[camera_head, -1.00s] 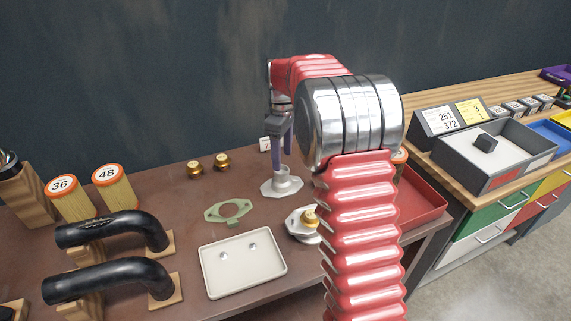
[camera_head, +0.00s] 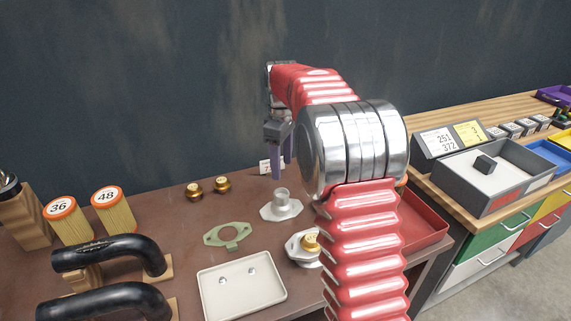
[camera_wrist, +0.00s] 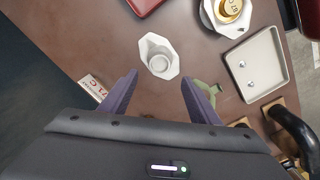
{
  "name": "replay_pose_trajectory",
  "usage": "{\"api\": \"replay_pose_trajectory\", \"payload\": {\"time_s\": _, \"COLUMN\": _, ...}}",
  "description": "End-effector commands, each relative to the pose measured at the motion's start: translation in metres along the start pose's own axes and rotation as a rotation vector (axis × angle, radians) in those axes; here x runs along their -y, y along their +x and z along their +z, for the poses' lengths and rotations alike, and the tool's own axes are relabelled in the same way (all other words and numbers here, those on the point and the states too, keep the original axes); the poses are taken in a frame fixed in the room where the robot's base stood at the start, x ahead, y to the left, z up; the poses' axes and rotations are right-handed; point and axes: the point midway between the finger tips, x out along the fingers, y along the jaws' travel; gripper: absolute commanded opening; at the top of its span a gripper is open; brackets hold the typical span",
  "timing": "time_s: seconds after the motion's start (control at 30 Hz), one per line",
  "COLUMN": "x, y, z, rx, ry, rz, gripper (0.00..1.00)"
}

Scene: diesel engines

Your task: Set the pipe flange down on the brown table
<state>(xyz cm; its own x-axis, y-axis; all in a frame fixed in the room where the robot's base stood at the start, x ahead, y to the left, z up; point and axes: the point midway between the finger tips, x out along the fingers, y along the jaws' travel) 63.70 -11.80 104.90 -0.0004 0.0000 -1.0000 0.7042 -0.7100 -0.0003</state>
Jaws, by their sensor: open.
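The pipe flange (camera_head: 281,207) is a light grey piece with a flat base and a short upright tube. It stands on the brown table (camera_head: 180,232), base down. It also shows in the wrist view (camera_wrist: 159,58), tube towards the camera. My gripper (camera_head: 283,166) is above the flange with its purple fingers pointing down. In the wrist view its two fingers (camera_wrist: 160,78) are spread wide apart with nothing between them. The flange lies beyond the fingertips, apart from them.
A green gasket (camera_head: 229,235), a white tray (camera_head: 242,287) and a silver part with a brass cap (camera_head: 304,247) are nearby. Two brass pieces (camera_head: 208,188) sit at the back left. A red tray (camera_head: 421,222) is at the right. A dark wall stands behind.

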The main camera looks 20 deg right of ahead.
Motion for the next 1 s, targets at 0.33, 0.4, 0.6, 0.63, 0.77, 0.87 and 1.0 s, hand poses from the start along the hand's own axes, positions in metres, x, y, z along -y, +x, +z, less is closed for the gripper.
{"api": "replay_pose_trajectory", "payload": {"time_s": 0.33, "x": 0.028, "y": -0.026, "z": 0.007, "rx": -0.027, "ry": 0.063, "rz": 0.035, "gripper": 0.56}}
{"api": "replay_pose_trajectory", "payload": {"time_s": 0.4, "x": 0.041, "y": -0.036, "z": 0.011, "rx": -0.039, "ry": 0.092, "rz": 0.05, "gripper": 0.56}}
{"api": "replay_pose_trajectory", "payload": {"time_s": 0.6, "x": 0.08, "y": -0.06, "z": 0.024, "rx": -0.08, "ry": 0.182, "rz": 0.089, "gripper": 0.56}}
{"api": "replay_pose_trajectory", "payload": {"time_s": 0.63, "x": 0.086, "y": -0.063, "z": 0.026, "rx": -0.087, "ry": 0.195, "rz": 0.094, "gripper": 0.56}}
{"api": "replay_pose_trajectory", "payload": {"time_s": 0.77, "x": 0.112, "y": -0.074, "z": 0.037, "rx": -0.117, "ry": 0.253, "rz": 0.116, "gripper": 0.56}}
{"api": "replay_pose_trajectory", "payload": {"time_s": 0.87, "x": 0.132, "y": -0.08, "z": 0.046, "rx": -0.142, "ry": 0.297, "rz": 0.131, "gripper": 0.56}}
{"api": "replay_pose_trajectory", "payload": {"time_s": 1.0, "x": 0.16, "y": -0.086, "z": 0.059, "rx": -0.178, "ry": 0.36, "rz": 0.15, "gripper": 0.56}}
